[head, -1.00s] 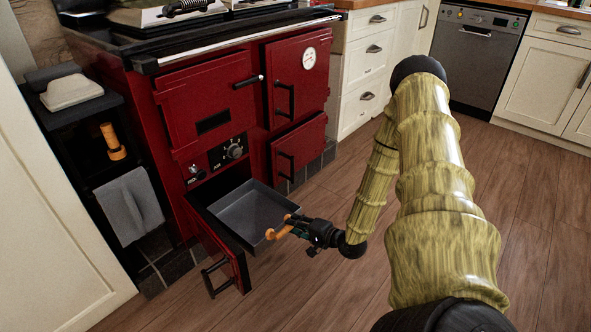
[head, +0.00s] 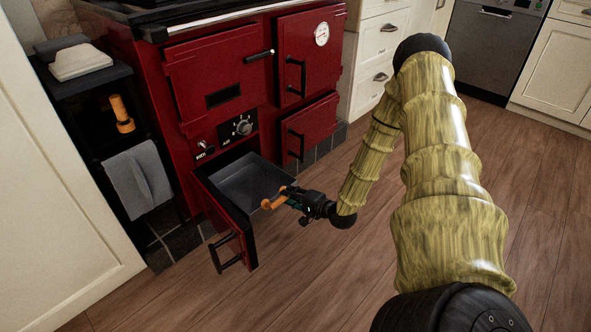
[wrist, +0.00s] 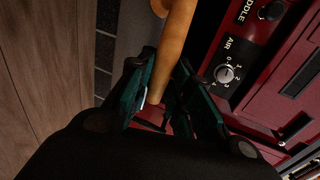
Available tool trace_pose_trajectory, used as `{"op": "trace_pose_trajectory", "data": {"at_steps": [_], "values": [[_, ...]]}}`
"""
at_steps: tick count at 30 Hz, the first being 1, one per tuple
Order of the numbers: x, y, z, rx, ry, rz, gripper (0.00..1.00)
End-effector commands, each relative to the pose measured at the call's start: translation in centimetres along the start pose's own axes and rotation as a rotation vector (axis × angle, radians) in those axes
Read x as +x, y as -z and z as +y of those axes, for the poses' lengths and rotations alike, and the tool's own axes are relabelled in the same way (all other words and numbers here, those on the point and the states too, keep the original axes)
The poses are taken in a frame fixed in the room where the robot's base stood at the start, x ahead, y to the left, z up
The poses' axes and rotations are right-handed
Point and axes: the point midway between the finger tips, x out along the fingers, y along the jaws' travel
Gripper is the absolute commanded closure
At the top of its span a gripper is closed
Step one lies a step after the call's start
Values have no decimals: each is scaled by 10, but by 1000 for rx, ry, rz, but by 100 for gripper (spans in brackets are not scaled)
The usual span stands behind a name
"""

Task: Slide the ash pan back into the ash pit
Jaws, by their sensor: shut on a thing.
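The ash pan (head: 245,182) is a shallow grey metal tray lying level, partly inside the low opening of the red range cooker. Its front part still shows outside the opening. The ash pit door (head: 238,240), red with a black bar handle, hangs open at the left of the pan. My gripper (head: 287,197) is at the pan's front right corner. It is shut on an orange-brown wooden handle (head: 273,202). In the wrist view the green fingers (wrist: 165,95) close around this handle (wrist: 174,45). The join between handle and pan is hidden. The inside of the pit is hidden.
The range (head: 220,75) has more closed doors and an air dial (head: 242,127) above the opening. A dark shelf unit (head: 92,82) with a grey towel (head: 138,180) stands close at left. The wooden floor (head: 310,275) in front is clear.

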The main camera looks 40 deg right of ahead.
Motion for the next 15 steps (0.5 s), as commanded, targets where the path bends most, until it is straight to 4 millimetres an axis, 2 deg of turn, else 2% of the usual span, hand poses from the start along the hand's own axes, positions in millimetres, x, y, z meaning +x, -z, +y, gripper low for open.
{"op": "trace_pose_trajectory", "data": {"at_steps": [15], "values": [[37,0,-8,0,3,-1,100]]}}
